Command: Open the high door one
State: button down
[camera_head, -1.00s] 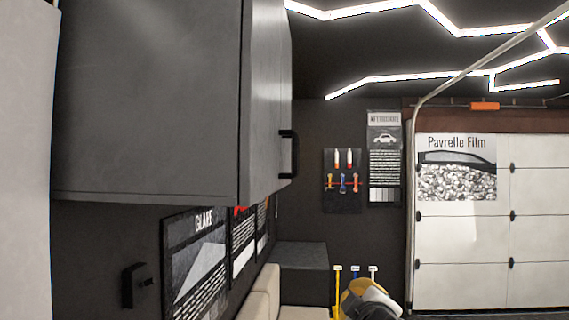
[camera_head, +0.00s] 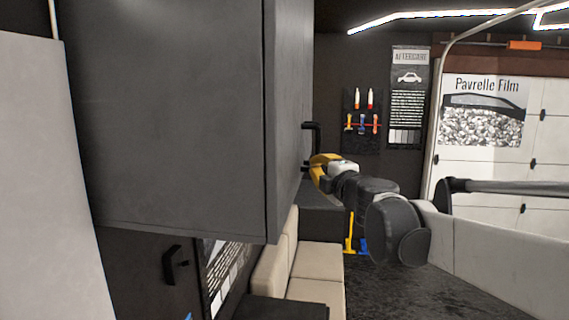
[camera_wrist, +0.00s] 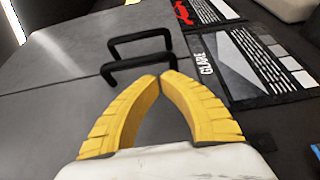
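The high cabinet (camera_head: 170,110) is dark grey and hangs at the left in the head view. Its door front faces right, edge-on, with a black bar handle (camera_head: 316,138). My gripper (camera_head: 318,168), with yellow fingers, is beside this front, just below the handle. In the wrist view two black bar handles show on adjoining grey doors: a nearer one (camera_wrist: 138,65) and a farther one (camera_wrist: 140,42). The yellow fingertips (camera_wrist: 163,76) meet at the right end of the nearer handle, with no bar visibly between them. Contact with the handle is unclear. The doors look closed.
A beige bench (camera_head: 305,265) stands below the cabinet. A dark box (camera_head: 285,308) is in front of it. A white panel (camera_head: 40,180) fills the left edge. Posters (camera_wrist: 245,62) hang under the cabinet. Dark floor (camera_head: 390,290) lies open at the right.

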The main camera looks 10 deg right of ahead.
aim_at(302, 158)
jog(key=w, duration=0.3)
jog(key=w+a+p, duration=0.1)
jog(key=w, duration=0.1)
jog(key=shift+w, duration=0.15)
jog(key=shift+d, duration=0.1)
